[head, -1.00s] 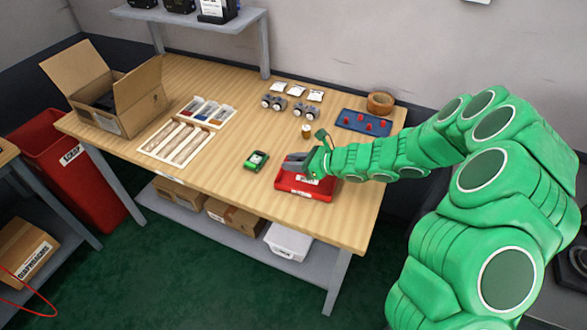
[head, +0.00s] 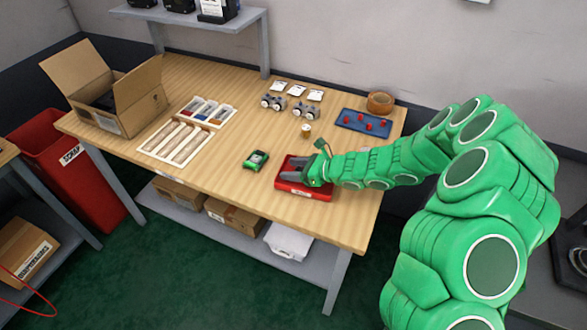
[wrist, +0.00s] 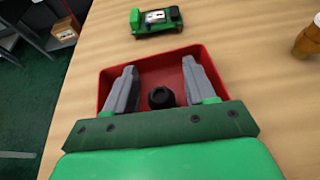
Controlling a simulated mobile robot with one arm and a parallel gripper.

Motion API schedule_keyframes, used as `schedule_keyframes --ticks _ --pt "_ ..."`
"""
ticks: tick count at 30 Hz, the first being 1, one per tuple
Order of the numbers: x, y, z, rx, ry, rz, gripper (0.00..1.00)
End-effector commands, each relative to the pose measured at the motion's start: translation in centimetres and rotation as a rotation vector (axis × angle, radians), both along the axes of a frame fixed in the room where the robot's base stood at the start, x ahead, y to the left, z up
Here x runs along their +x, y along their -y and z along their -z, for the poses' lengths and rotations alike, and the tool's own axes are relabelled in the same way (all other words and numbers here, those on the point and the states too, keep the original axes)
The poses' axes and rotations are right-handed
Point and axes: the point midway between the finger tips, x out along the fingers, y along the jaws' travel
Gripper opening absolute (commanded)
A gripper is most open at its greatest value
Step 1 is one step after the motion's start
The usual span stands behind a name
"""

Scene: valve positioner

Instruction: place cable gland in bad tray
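The red tray (head: 305,194) sits near the front edge of the bench, and it also shows in the wrist view (wrist: 105,92). My gripper (head: 293,165) reaches into it from the right. In the wrist view my gripper (wrist: 157,72) is open, its two grey fingers well apart inside the tray walls. A black round cable gland (wrist: 161,97) lies between the fingers, apart from both, and appears to rest on the tray floor. In the head view the gland is hidden or too small to tell.
A green device (head: 256,160) lies left of the tray. A small amber jar (head: 306,131) stands behind it. A blue tray (head: 363,123) with several red parts is at the back right. Sectioned trays (head: 173,142) and an open carton (head: 115,95) are on the left.

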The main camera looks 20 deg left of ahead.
Motion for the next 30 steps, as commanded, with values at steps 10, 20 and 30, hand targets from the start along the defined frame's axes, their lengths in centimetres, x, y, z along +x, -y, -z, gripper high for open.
schedule_keyframes --ticks 10,20,30 --pt "0.0 0.4 -0.4 0.0 -0.001 0.001 0.55" --pt "0.1 3.8 -1.9 0.001 0.001 0.003 0.55" --pt "0.1 7.6 -3.4 0.001 0.001 0.003 0.55"
